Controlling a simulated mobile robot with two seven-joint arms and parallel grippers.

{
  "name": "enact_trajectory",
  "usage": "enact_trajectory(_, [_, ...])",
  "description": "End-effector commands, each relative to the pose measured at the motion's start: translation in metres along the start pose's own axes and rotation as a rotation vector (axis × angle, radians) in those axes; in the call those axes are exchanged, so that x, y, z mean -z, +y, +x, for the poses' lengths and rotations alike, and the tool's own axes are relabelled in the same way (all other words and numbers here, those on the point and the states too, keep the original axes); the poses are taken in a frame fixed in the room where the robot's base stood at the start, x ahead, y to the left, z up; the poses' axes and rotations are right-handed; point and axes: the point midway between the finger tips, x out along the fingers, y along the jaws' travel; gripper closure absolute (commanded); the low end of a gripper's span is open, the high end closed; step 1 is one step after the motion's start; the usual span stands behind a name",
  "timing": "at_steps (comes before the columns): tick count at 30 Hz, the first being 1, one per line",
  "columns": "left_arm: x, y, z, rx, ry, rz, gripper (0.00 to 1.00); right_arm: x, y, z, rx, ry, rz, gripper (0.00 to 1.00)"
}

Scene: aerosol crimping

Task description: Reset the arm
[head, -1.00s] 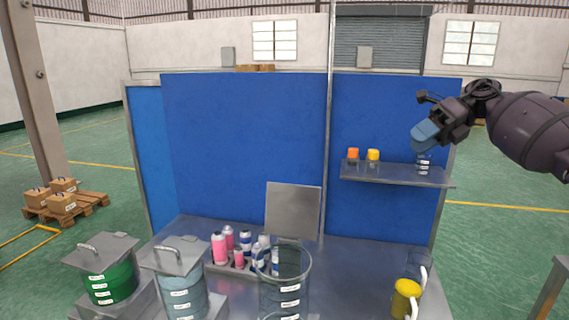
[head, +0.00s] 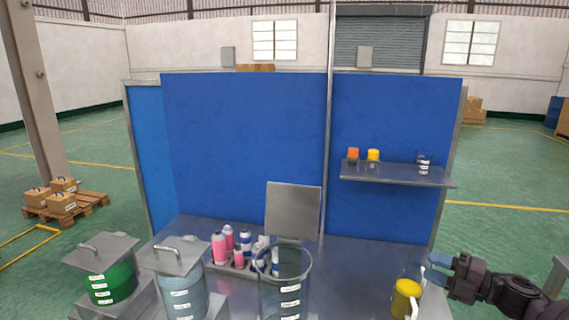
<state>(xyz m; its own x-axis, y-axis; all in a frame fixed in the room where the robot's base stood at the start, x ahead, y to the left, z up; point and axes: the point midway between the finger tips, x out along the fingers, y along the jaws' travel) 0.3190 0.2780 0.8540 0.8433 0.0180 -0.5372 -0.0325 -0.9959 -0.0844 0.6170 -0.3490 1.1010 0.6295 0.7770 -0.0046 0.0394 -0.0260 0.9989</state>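My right gripper (head: 444,275) is low at the right, beside the right end of the metal table (head: 352,262). Its blue fingers point left and lie close to the handle of a clear jug, which is partly hidden. Whether the fingers are parted or touch anything is unclear. A yellow jug (head: 405,299) with a white handle stands just left of it. A small clear labelled container (head: 424,163) sits at the right end of the wall shelf (head: 398,175), with nothing of mine near it. My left gripper is out of view.
Orange (head: 353,154) and yellow-topped (head: 373,155) small containers stand on the shelf. A rack of pink and blue-white cans (head: 238,257), a large clear cylinder (head: 285,278) and lidded green (head: 110,283) and pale (head: 183,293) drums fill the left and centre. Blue panels (head: 245,150) rise behind.

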Motion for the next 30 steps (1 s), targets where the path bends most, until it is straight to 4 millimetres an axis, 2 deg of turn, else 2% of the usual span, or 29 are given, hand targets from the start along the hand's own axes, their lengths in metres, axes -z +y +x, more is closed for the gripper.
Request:
enact_trajectory(1, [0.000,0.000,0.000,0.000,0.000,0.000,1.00,0.004,-0.016,-0.013,0.005,-0.051,0.049,0.62])
enact_trajectory(11, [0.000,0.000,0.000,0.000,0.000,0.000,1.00,0.028,-0.095,-0.102,0.050,-0.420,0.360,0.62])
enact_trajectory(18, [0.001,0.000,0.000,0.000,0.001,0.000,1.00,0.062,-0.146,-0.179,0.124,-0.697,0.576,0.62])
enact_trajectory(24, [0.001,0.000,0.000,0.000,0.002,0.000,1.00,0.095,-0.175,-0.235,0.193,-0.889,0.718,0.62])
enact_trajectory(30, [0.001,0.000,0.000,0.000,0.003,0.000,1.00,0.122,-0.191,-0.276,0.252,-1.025,0.811,0.62])
